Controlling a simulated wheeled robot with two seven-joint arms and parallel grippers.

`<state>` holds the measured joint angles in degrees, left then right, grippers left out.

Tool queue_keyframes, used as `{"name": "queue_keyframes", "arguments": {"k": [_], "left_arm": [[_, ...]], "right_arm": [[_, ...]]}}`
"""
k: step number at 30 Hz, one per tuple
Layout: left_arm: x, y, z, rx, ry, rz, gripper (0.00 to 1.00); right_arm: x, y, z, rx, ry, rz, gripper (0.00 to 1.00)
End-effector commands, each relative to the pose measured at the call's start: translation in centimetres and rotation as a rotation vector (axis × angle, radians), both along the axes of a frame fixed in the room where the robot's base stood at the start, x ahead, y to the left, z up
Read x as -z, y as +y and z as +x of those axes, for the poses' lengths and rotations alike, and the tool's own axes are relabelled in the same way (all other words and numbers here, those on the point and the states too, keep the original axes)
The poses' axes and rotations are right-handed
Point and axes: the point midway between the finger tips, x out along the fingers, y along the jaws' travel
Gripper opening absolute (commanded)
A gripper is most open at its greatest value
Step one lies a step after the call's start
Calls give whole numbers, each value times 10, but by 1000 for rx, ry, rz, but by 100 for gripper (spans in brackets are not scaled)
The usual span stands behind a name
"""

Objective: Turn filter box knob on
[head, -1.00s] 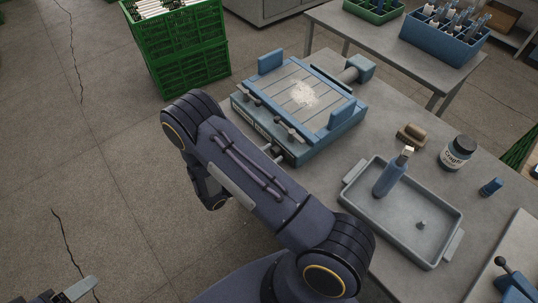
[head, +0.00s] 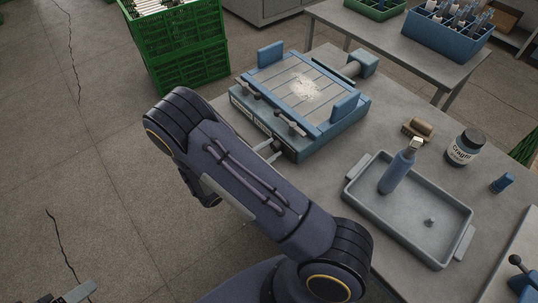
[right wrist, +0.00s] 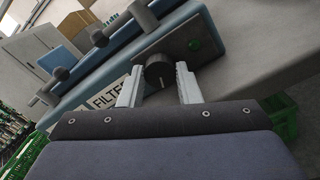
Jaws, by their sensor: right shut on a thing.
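The filter box (head: 340,126) is a blue-grey unit on the grey bench in the head view, with a slatted top and pale dust on it. In the right wrist view, its front shows a label reading "FILTER" (right wrist: 106,98) and a round dark knob (right wrist: 158,71) on a dark plate. My right gripper (right wrist: 159,88) is shut on the knob, one pale finger on each side. In the head view, the right gripper (head: 269,148) is at the box's front, partly hidden by my arm. Part of my left gripper (head: 76,293) shows at the bottom left; its jaw state is unclear.
A green lamp (right wrist: 194,45) sits beside the knob. A grey tray (head: 446,250) with a blue-handled brush (head: 397,174) stands on the bench, near a labelled jar (head: 465,147) and a brown block (head: 417,128). Green crates (head: 190,60) stand on the floor behind.

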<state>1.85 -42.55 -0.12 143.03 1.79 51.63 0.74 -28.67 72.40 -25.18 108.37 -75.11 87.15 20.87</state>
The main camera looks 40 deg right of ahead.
Motion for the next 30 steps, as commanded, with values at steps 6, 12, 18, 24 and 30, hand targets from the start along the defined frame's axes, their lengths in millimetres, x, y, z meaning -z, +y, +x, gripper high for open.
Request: {"name": "queue_keyframes", "arguments": {"k": [6, 12, 18, 24, 30], "left_arm": [[20, 0, 0, 0, 0, 0, 68], [28, 0, 0, 0, 0, 0, 68], [31, 0, 0, 0, 0, 0, 68], [31, 0, 0, 0, 0, 0, 68], [31, 0, 0, 0, 0, 0, 68]], "right_arm": [[3, 1, 0, -1, -137, 13, 8], [2, 0, 0, -1, -218, 18, 8], [1, 0, -1, 0, -252, 22, 8], [1, 0, -1, 0, -257, 22, 8], [1, 0, -1, 0, -256, 22, 32]]}}
